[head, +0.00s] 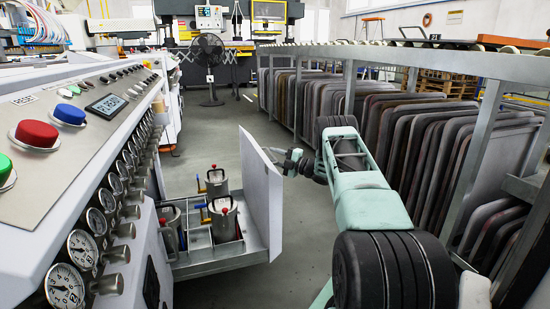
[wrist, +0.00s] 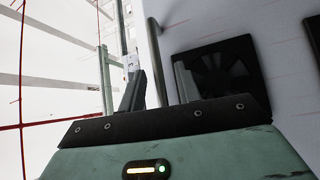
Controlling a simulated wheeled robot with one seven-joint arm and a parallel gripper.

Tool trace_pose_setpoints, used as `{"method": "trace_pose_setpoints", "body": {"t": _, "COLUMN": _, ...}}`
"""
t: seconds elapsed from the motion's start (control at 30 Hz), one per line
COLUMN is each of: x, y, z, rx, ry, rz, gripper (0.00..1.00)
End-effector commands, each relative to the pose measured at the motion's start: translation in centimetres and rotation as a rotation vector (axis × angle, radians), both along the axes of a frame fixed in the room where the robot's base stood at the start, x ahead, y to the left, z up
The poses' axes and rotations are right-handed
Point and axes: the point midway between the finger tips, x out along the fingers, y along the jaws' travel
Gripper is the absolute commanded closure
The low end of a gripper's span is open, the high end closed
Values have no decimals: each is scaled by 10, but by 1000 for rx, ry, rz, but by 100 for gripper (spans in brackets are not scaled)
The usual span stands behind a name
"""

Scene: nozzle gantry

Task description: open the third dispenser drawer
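A dispenser drawer (head: 225,258) stands pulled out from the machine on the left in the head view. Its tall white front panel (head: 262,200) faces right, and metal canisters (head: 222,215) with red knobs stand inside. I cannot tell its number. My gripper (head: 283,160) is at the outer side of that panel, near its upper part; the fingertips are too small to make out. In the wrist view a dark finger (wrist: 134,92) rises near a grey upright bar (wrist: 162,62) beside a white surface. Whether the fingers hold anything is unclear.
The control panel with gauges (head: 83,248) and buttons (head: 35,134) runs along the left. A metal rack of upright boards (head: 420,140) lines the right, close to my arm. A floor fan (head: 208,55) stands farther back. Open floor lies between machine and rack.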

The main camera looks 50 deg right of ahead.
Motion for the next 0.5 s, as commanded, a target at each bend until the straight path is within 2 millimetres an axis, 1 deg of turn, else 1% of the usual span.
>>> {"method": "trace_pose_setpoints", "body": {"t": 0.3, "x": -2, "y": -1, "z": 1, "rx": 0, "ry": -1, "rz": -1, "gripper": 67}}
{"method": "trace_pose_setpoints", "body": {"t": 0.37, "x": -7, "y": -2, "z": 1, "rx": 0, "ry": 0, "rz": -2, "gripper": 67}}
{"method": "trace_pose_setpoints", "body": {"t": 0.47, "x": -20, "y": -5, "z": 0, "rx": 2, "ry": 1, "rz": -3, "gripper": 67}}
{"method": "trace_pose_setpoints", "body": {"t": 0.5, "x": -28, "y": -6, "z": 0, "rx": 2, "ry": 1, "rz": -3, "gripper": 67}}
